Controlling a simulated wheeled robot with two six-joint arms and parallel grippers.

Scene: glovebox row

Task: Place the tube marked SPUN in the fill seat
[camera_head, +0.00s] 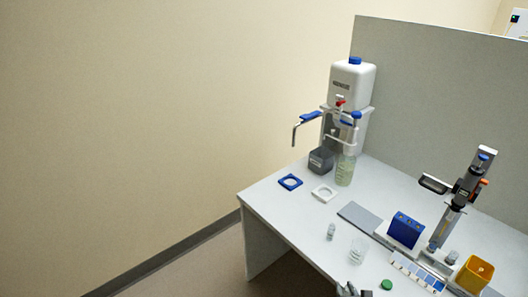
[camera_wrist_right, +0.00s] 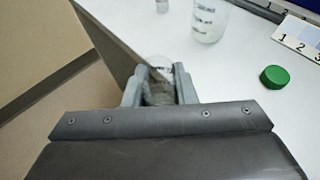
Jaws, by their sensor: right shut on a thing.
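My right gripper (camera_head: 352,291) shows at the bottom edge of the head view, by the bench's front edge. In the wrist view its fingers (camera_wrist_right: 160,88) are shut on a small clear tube (camera_wrist_right: 159,72), held between them at the bench edge. Its marking is too blurred to read. Another small clear tube (camera_head: 331,231) stands on the bench, and a clear beaker (camera_head: 358,250) with dark marks stands nearer; the beaker also shows in the wrist view (camera_wrist_right: 209,20). I cannot tell which place is the fill seat. My left gripper is out of view.
A green cap (camera_head: 387,284) lies right of my gripper. A blue block (camera_head: 405,230), a syringe stand (camera_head: 460,195) and a yellow bin (camera_head: 474,274) line the right. A white dispenser (camera_head: 351,85), a blue square ring (camera_head: 290,182) and a white one (camera_head: 324,193) are at the back.

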